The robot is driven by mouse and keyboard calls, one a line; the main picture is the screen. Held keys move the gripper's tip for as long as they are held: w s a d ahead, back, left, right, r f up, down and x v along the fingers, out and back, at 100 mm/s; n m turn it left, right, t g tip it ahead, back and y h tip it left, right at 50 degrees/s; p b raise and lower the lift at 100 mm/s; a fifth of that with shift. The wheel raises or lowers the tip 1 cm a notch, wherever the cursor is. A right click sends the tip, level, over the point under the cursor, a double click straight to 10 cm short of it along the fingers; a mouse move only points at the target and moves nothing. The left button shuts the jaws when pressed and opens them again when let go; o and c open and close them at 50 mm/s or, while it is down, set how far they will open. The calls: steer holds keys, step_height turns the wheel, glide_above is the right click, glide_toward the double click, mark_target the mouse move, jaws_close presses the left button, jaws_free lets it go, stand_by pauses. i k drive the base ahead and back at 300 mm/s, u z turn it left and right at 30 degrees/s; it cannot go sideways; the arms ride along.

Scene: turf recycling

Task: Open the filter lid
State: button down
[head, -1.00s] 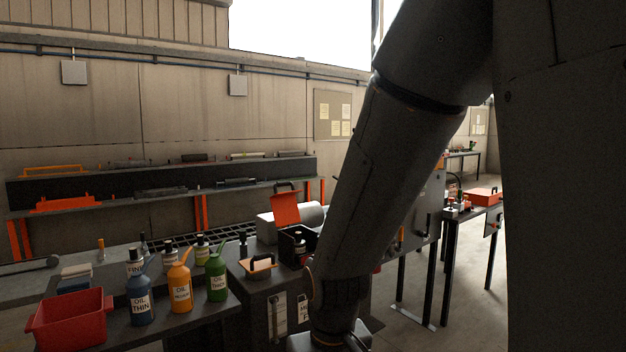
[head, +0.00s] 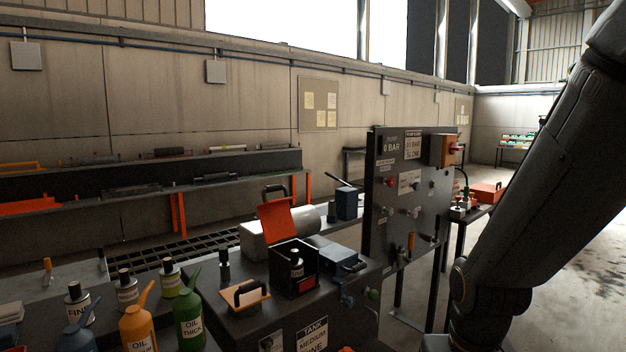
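An orange lid (head: 289,222) with a black handle (head: 274,190) stands raised at the back of a black open-topped box (head: 294,281) on the dark bench. A dark canister with a pale label (head: 297,266) shows inside the box. I take this hinged lid to be the filter lid, but no label confirms it. A smaller plate with an orange-tan top and a black handle (head: 246,296) lies on the bench left of the box. My arm comes down on the right, clear of the box in the picture. My gripper is below the frame.
Oil bottles, orange (head: 137,329) and green (head: 188,321), stand at the front left. A dark control panel (head: 410,185) with knobs and a gauge stands right of the box. A blue-grey block (head: 343,260) sits beside the box. Floor is open at the far right.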

mark_target(275, 216)
steer(key=u, duration=0.1)
steer(key=i, duration=0.65)
steer(key=u, duration=0.8)
steer(key=i, duration=0.4)
steer(key=u, duration=0.5)
